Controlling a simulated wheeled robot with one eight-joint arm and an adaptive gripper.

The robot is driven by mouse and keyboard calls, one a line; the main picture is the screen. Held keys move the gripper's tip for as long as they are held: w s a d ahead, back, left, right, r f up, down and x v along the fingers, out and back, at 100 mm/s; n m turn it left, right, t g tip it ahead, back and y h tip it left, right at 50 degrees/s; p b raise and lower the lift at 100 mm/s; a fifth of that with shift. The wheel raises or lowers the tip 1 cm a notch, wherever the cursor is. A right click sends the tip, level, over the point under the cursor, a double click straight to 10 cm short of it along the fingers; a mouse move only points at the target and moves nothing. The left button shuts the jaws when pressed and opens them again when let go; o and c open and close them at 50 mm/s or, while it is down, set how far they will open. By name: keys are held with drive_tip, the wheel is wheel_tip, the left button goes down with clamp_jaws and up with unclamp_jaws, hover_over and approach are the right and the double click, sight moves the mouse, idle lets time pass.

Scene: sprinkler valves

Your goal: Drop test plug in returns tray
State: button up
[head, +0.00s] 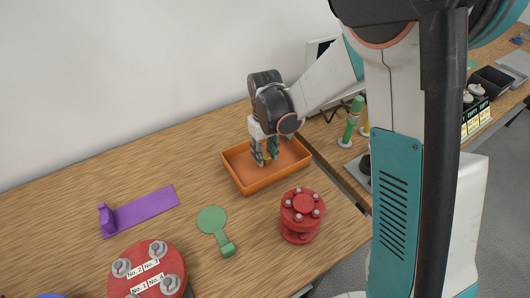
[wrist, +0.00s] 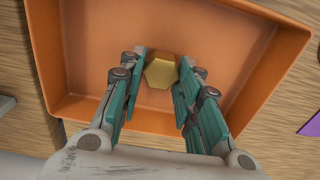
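The test plug (wrist: 161,73) is a small brass-coloured hexagonal piece in the wrist view. It sits between the teal fingers of my gripper (wrist: 162,66), which appear closed against both its sides. The returns tray is an orange rectangular tray with sloped walls, on the wooden bench in the head view (head: 248,187) and around the fingers in the wrist view (wrist: 52,62). My gripper (head: 265,155) points down inside the tray. A bit of yellow shows between the fingers there. I cannot tell whether the plug touches the tray floor.
A red flanged fitting (head: 302,212) stands just in front of the tray. A green paddle-shaped piece (head: 212,219), a purple holder (head: 143,212) and a red numbered disc (head: 147,270) lie to the left. Green-topped stands (head: 351,122) stand to the right.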

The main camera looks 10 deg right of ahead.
sight(265, 155)
drive_tip(key=shift+o, duration=0.9)
drive_tip(key=shift+r, duration=0.1)
wheel_tip(265, 155, up, 12)
drive_tip(key=p, duration=0.4)
drive_tip(key=s+d+r+m+t, duration=0.2)
drive_tip(key=s+d+r, duration=0.3)
drive_tip(key=s, duration=0.5)
drive_tip(key=s+d+r+m+t, duration=0.2)
drive_tip(key=s+d+r+t, duration=0.3)
drive_tip(key=s, duration=0.5)
drive_tip(key=shift+d+r+m, duration=0.3)
drive_tip(key=shift+d+r, duration=0.25)
drive_tip(key=shift+r, duration=0.2)
drive_tip(key=shift+s, duration=0.1)
